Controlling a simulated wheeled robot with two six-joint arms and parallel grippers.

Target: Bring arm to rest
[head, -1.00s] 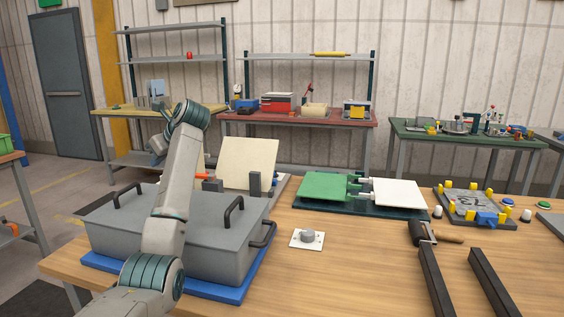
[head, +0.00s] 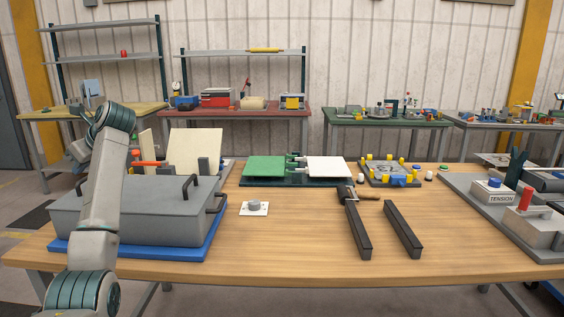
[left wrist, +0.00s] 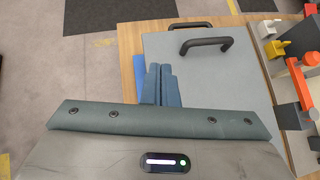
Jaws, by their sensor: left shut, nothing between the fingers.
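My left arm (head: 101,190) rises at the left of the head view, bent at an upper joint. My left gripper (head: 76,152) is mostly hidden behind the arm there. In the left wrist view its two blue-grey fingers (left wrist: 160,86) are together and empty. They show against the edge of a grey lidded box (left wrist: 210,75) with black handles. In the head view this box (head: 150,212) stands on a blue base (head: 170,253) at the table's left, partly behind my arm. My right gripper is not in view.
A green plate (head: 264,167) and a white plate (head: 330,168) lie hinged on a dark base at the table's back. Two black bars (head: 402,230), a small knob plate (head: 254,208) and a TENSION control box (head: 495,193) lie rightward. The front middle of the wooden table (head: 290,250) is clear.

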